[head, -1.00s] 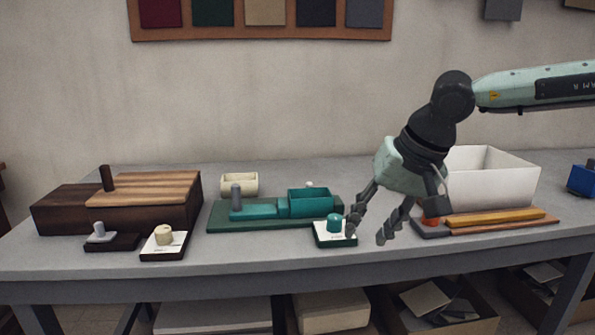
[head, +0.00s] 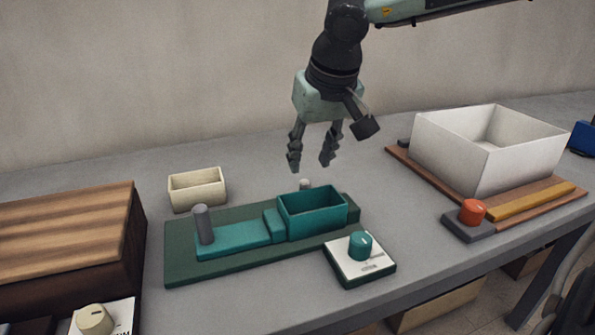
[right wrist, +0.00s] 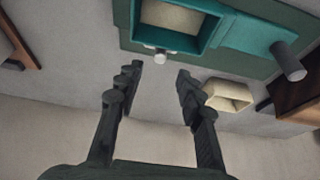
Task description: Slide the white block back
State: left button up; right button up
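My right gripper (head: 311,163) is open and empty, fingers pointing down, well left of the white box. It hangs above and behind a teal open box (head: 335,216) on a green base (head: 190,262). A small pale peg (head: 305,184) stands behind the teal box, below my fingertips. In the right wrist view, the peg (right wrist: 160,56) shows just beyond the open fingers (right wrist: 160,72). My left gripper is not in view.
A cream tray (head: 197,190) stands behind the green base. A grey post (head: 203,225) rises from the teal slide. A teal knob (head: 360,246), a red knob (head: 472,212) and a wooden box (head: 65,235) stand nearby. Bare table lies between the bases.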

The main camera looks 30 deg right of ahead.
aim_at(305, 181)
jog(key=x, duration=0.5)
jog(key=shift+s+f, duration=0.1)
jog(key=shift+f, duration=0.15)
jog(key=shift+w+f, duration=0.25)
jog(key=shift+f, duration=0.2)
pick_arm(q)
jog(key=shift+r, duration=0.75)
pick_arm(e)
jog(key=shift+c, duration=0.2)
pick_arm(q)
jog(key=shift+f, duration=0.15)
pick_arm(e)
grip_shut()
